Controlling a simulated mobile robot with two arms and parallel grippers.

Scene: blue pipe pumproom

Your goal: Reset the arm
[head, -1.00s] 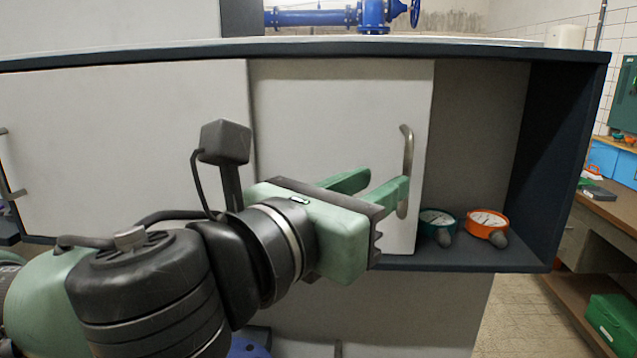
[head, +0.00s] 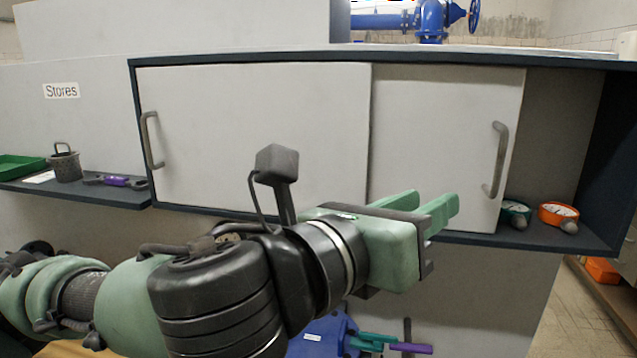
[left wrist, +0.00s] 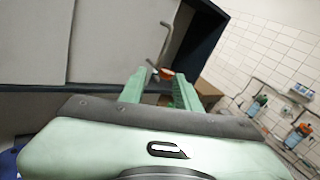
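My left gripper (head: 428,204) is in front of the cabinet's sliding doors, below and left of the right door's handle (head: 496,160) and apart from it. Its two green fingers are spread with nothing between them, as the left wrist view (left wrist: 160,88) also shows. The right sliding door (head: 440,130) leaves an opening at the cabinet's right end. Inside stand a teal-rimmed gauge (head: 513,212) and an orange-rimmed gauge (head: 556,212). My right gripper is not in view.
The left door (head: 250,120) has a handle at its left. A side shelf holds a green tray (head: 20,166), a dark pot (head: 65,165) and a purple-handled tool (head: 118,182). A blue bin (head: 318,335) with tools is below my arm.

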